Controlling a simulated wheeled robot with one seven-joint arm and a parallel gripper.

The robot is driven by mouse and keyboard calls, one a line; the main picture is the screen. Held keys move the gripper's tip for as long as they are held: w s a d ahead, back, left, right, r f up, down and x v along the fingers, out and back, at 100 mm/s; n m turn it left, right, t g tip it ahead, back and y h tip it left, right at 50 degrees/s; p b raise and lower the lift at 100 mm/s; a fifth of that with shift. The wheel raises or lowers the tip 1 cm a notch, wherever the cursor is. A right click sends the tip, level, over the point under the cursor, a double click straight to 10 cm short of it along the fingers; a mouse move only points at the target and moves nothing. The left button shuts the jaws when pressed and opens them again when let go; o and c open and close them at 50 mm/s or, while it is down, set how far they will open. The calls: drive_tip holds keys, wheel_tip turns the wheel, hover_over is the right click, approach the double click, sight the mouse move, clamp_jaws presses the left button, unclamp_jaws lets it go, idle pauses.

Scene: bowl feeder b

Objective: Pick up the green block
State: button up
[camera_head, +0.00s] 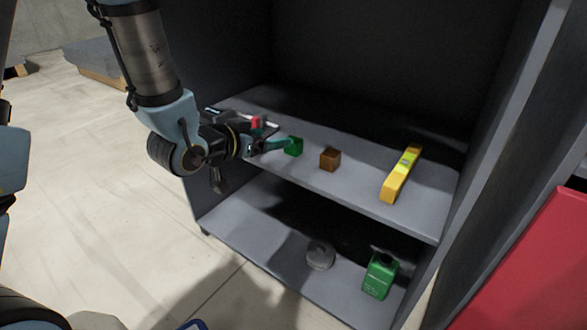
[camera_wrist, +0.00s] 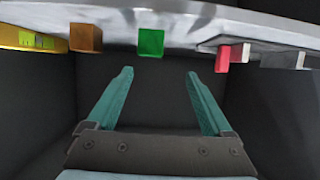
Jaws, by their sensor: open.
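The green block (camera_head: 293,147) is a small cube on the upper shelf (camera_head: 350,188) of a dark cabinet. In the wrist view the green block (camera_wrist: 151,42) sits beyond the fingertips, roughly centred between them. My gripper (camera_head: 283,143) reaches in from the left at shelf height. In the head view its teal fingers come close to the block and partly overlap it; I cannot tell whether they touch. In the wrist view my gripper (camera_wrist: 159,73) is open, with nothing between its fingers.
A brown block (camera_head: 330,159) stands right of the green block, then a yellow level (camera_head: 402,174). A red-and-white item (camera_head: 257,123) lies behind my gripper. On the lower shelf are a grey round object (camera_head: 320,255) and a green container (camera_head: 379,276). Cabinet walls enclose the shelves.

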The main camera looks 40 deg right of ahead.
sight(300, 139)
drive_tip(key=shift+h, duration=0.3)
drive_tip(key=d, duration=0.1)
drive_tip(key=d+f, duration=0.1)
drive_tip(key=d, duration=0.1)
drive_tip(key=d+f+b, duration=0.1)
drive_tip(key=d, duration=0.1)
drive_tip(key=shift+f, duration=0.2)
drive_tip(key=b+x, duration=0.1)
drive_tip(key=x, duration=0.1)
drive_tip(key=b+x, duration=0.1)
drive_tip(key=x, duration=0.2)
drive_tip(key=shift+s+d+f, duration=0.1)
drive_tip(key=shift+d+f, duration=0.05)
drive_tip(key=shift+f, duration=0.35)
drive_tip(key=shift+d, duration=0.3)
clamp_jaws()
